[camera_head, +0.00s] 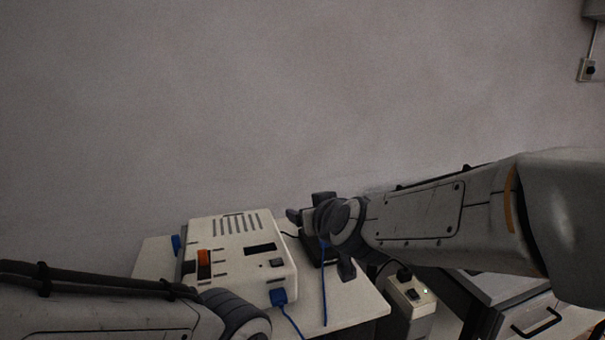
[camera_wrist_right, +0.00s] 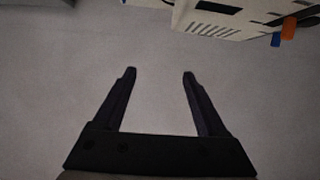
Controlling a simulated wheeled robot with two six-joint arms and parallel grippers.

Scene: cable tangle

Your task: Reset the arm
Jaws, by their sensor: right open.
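My right gripper (camera_wrist_right: 159,73) is open in the right wrist view, with nothing between its two dark fingers and plain grey wall beyond them. In the head view, my right arm (camera_head: 440,215) reaches in from the right, and its dark wrist end is above the table beside a white box device (camera_head: 240,240). My left arm (camera_head: 110,312) enters at the lower left, and its gripper is out of view. The white device also shows upside down at the top of the right wrist view (camera_wrist_right: 225,22).
The device sits on a pale table (camera_head: 352,307). A blue plug (camera_head: 278,297) with a cable is at its front, and another blue cable (camera_head: 324,290) lies to the right. A power strip (camera_head: 411,294) and a drawer unit (camera_head: 530,318) are at the right.

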